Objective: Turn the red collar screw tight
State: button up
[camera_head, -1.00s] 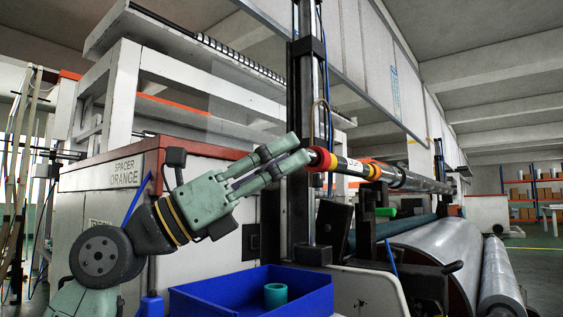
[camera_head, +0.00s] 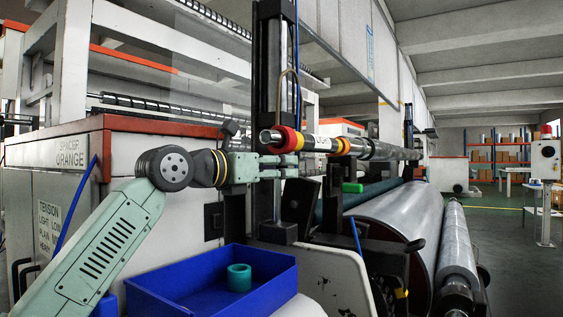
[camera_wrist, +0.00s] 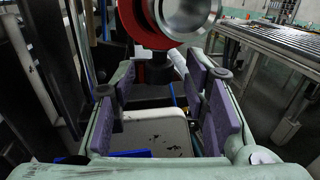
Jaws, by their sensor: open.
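In the wrist view the red collar (camera_wrist: 131,24) and the bare metal shaft end (camera_wrist: 184,12) fill the top. My gripper (camera_head: 297,167) points right, roughly level, just below the collar in the head view. In the wrist view my gripper (camera_wrist: 160,75) is open, its purple pads wide apart with nothing held between them. A dark red part hangs under the collar near the fingertips; I cannot tell whether it is the screw.
A blue bin (camera_head: 215,290) with a teal ring (camera_head: 239,277) in it stands below my gripper. A dark upright column (camera_head: 268,80) rises behind the collar. A green-handled part (camera_head: 352,187) and a large silver roll (camera_head: 398,225) lie to the right.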

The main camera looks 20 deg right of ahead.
jog(key=shift+x, duration=0.85)
jog(key=shift+c, duration=0.2)
grip_shut()
